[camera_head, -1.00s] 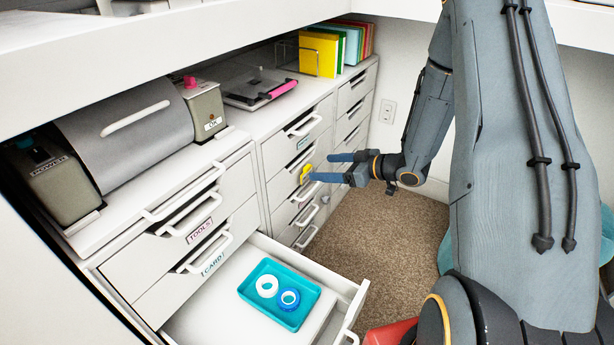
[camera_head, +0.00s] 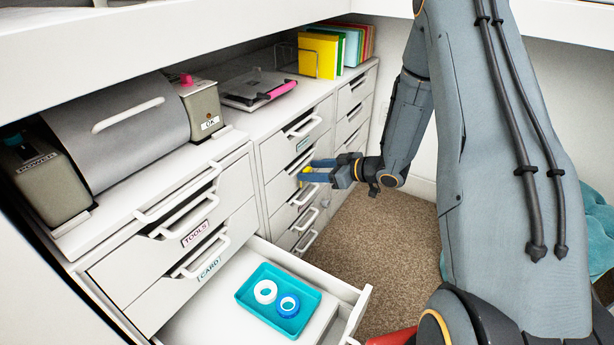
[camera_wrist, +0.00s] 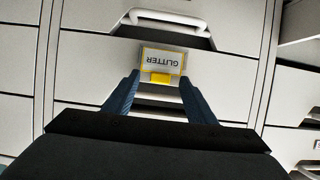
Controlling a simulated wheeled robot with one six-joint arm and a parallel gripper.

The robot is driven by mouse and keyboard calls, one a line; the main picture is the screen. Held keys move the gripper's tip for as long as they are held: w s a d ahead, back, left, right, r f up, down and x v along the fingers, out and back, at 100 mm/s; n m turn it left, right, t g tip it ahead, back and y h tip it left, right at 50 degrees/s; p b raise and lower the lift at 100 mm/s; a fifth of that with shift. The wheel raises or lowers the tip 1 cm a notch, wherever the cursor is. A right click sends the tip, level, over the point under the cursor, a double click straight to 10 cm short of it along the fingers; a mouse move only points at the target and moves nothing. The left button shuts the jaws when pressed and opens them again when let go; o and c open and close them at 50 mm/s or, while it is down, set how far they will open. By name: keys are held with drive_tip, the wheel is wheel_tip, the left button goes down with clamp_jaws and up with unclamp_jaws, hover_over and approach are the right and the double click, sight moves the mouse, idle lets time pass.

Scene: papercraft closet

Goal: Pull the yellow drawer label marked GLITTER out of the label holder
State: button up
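The yellow GLITTER label (camera_wrist: 162,60) sits on a white drawer front, its text upside down in the wrist view. A yellow tab (camera_wrist: 160,78) sticks out from its edge nearest me. In the head view only a little of the yellow label (camera_head: 306,170) shows between my fingers. My gripper (camera_wrist: 160,76) is open, with one blue fingertip on each side of the tab and a small gap on both sides. In the head view my gripper (camera_head: 307,170) is at the drawer front.
A white handle (camera_wrist: 168,20) is on a drawer beyond the label. An open drawer (camera_head: 345,310) at the front holds a teal tray (camera_head: 244,292) with two tape rolls. Carpet (camera_head: 375,240) lies clear beside the cabinets.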

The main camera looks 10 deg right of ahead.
drive_tip(key=shift+r, duration=0.15)
wheel_tip(320, 180, up, 4)
drive_tip(key=shift+f+p, duration=0.15)
drive_tip(key=shift+p, duration=0.8)
drive_tip(key=f+p+v, duration=0.2)
drive_tip(key=p+v, duration=0.1)
drive_tip(key=v, duration=0.5)
drive_tip(key=s+d+f+p+v, duration=0.1)
drive_tip(key=p+v, duration=0.3)
drive_tip(key=v, duration=0.5)
drive_tip(key=shift+s+d+f, duration=0.3)
drive_tip(key=shift+f, duration=0.1)
drive_tip(key=shift+r+p, duration=1.5)
drive_tip(key=shift+p, duration=0.3)
drive_tip(key=shift+r+p, duration=1.5)
drive_tip(key=shift+p, duration=0.15)
